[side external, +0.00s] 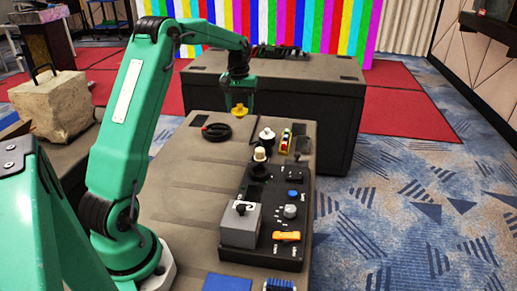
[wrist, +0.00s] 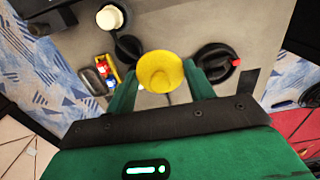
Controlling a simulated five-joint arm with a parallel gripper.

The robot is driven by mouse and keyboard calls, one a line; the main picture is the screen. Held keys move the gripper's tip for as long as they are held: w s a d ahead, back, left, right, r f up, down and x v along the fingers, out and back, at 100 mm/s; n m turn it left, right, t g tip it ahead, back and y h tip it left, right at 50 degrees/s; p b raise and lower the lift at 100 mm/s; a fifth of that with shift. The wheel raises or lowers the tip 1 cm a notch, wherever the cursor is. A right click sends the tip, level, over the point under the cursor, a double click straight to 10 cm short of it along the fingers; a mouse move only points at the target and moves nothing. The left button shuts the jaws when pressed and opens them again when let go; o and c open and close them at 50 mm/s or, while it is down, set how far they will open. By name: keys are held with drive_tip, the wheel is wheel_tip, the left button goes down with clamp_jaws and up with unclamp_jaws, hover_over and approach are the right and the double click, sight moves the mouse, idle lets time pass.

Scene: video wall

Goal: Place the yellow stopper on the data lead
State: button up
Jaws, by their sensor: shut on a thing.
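The yellow stopper (side external: 239,111) is held between the two green fingers of my gripper (side external: 239,104), above the far part of the grey table. In the wrist view the yellow stopper (wrist: 160,71) fills the space between the fingertips, its round top facing the camera. A coiled black lead with a red end (side external: 216,132), which looks like the data lead, lies flat on the table. It is left of and below the stopper in the side view. In the wrist view the coiled lead (wrist: 216,62) lies just right of the right finger, apart from the stopper.
A round black piece with a white top (side external: 266,136) stands near the gripper. A holder with coloured pieces (side external: 285,140) is beside it. A black control console (side external: 282,257) with a white-topped knob (side external: 260,154) and grey box (side external: 240,227) fills the nearer right side.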

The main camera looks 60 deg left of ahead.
drive_tip(key=shift+s+a+r, duration=0.1)
drive_tip(key=shift+s+a, duration=0.15)
drive_tip(key=shift+a, duration=0.3)
drive_tip(key=shift+s+a+r, duration=0.1)
drive_tip(key=shift+s+a, duration=0.15)
drive_tip(key=shift+a, duration=0.3)
hover_over(214, 132)
wheel_tip(214, 132, down, 7)
drive_tip(key=shift+f, duration=0.1)
drive_tip(key=shift+f, duration=1.9)
drive_tip(key=shift+f, duration=0.15)
drive_tip(key=o, duration=0.9)
drive_tip(key=shift+o, duration=0.2)
wheel_tip(214, 132, up, 12)
